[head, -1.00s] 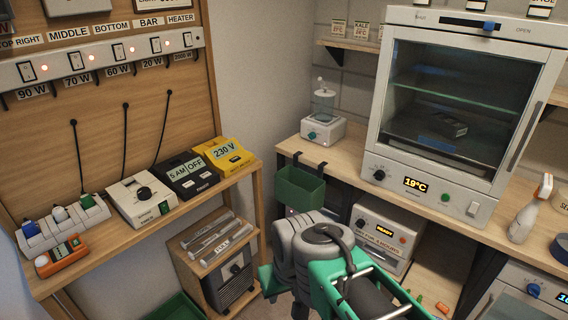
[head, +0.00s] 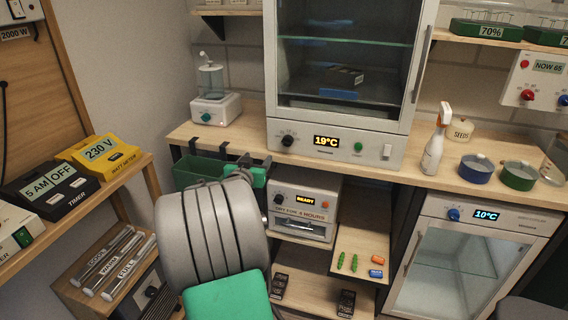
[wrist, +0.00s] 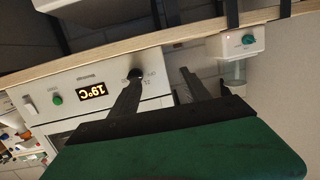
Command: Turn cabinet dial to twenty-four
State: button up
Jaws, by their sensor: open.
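The glass-fronted cabinet (head: 338,122) stands on the wooden bench. Its display (head: 326,141) reads 19°C. Its dark dial (head: 288,141) is at the left of the control panel, left of the display. In the wrist view, which is upside down, the display (wrist: 93,93) and dial (wrist: 135,74) show on the white panel. My gripper (wrist: 161,72) is open and empty, its two dark fingers pointing toward the panel. One fingertip overlaps the dial in the picture; I cannot tell if it touches. In the head view my arm hides most of the hand, below the bench edge.
A white device with a glass jar (head: 212,108) stands left of the cabinet. A green bin (head: 197,171) hangs at the bench front. A lower cabinet (head: 470,250) reads 10°C, with a blue dial (head: 453,214). A spray bottle (head: 436,140) and pots stand right.

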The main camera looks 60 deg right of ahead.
aim_at(285, 144)
jog(key=s+d, duration=0.1)
jog(key=d, duration=0.3)
jog(key=s+d+g+h, duration=0.1)
jog(key=d, duration=0.3)
jog(key=s+d+m+h, duration=0.1)
jog(key=d, duration=0.3)
jog(key=shift+s+d, duration=0.2)
jog(key=shift+s, duration=0.1)
grip_shut()
